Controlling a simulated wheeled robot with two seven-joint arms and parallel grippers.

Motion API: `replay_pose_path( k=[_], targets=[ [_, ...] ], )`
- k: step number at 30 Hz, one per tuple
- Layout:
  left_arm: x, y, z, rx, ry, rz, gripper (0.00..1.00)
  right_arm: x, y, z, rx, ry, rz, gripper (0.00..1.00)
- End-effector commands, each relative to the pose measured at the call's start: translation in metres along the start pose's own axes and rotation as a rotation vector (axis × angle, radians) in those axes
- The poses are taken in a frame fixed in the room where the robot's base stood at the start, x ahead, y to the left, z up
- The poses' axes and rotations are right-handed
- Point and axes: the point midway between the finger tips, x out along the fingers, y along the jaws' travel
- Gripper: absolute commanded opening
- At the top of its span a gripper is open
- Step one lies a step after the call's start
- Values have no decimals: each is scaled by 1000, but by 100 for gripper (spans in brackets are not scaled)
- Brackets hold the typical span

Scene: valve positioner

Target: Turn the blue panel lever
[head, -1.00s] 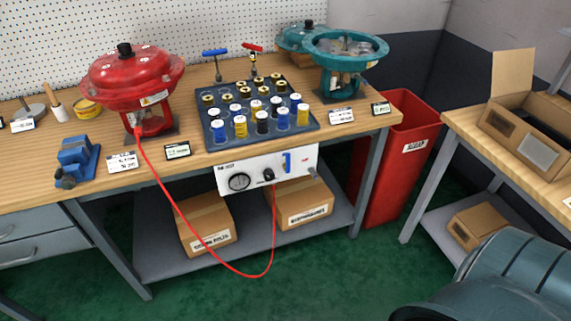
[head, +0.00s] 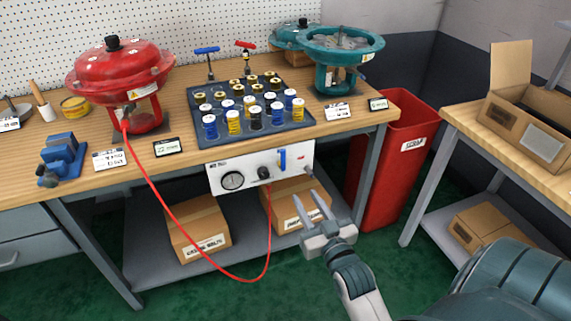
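The blue panel lever (head: 282,160) stands upright on the white control panel (head: 215,169) at the bench's front edge, right of a gauge and a black knob. My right gripper (head: 314,198) is in front of the panel, below and to the right of the lever, apart from it. Its two fingers point up toward the panel with a gap between them and nothing held. My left gripper is not in view.
A red hose (head: 183,219) loops from the red actuator (head: 120,72) to the panel. A tray of spools (head: 203,137) sits above the panel. Cardboard boxes (head: 192,222) lie on the lower shelf. A red scrap bin (head: 398,168) stands right of the bench.

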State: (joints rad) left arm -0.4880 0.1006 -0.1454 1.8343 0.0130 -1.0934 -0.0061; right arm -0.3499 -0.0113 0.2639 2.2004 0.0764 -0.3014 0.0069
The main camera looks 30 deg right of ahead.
Motion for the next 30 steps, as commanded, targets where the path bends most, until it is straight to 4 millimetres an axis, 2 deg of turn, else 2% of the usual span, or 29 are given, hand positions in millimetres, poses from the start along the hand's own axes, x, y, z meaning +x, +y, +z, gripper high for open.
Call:
replay_pose_path(
  k=[3,17,23,30],
  targets=[
    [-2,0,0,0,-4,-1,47,-1,3,-8,0,17,7,31],
    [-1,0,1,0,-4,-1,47,5,3,-8,-1,15,5,31],
    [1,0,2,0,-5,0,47,24,3,-8,-1,15,5,31],
    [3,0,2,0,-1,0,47,64,3,-10,-1,17,5,31]
  ],
)
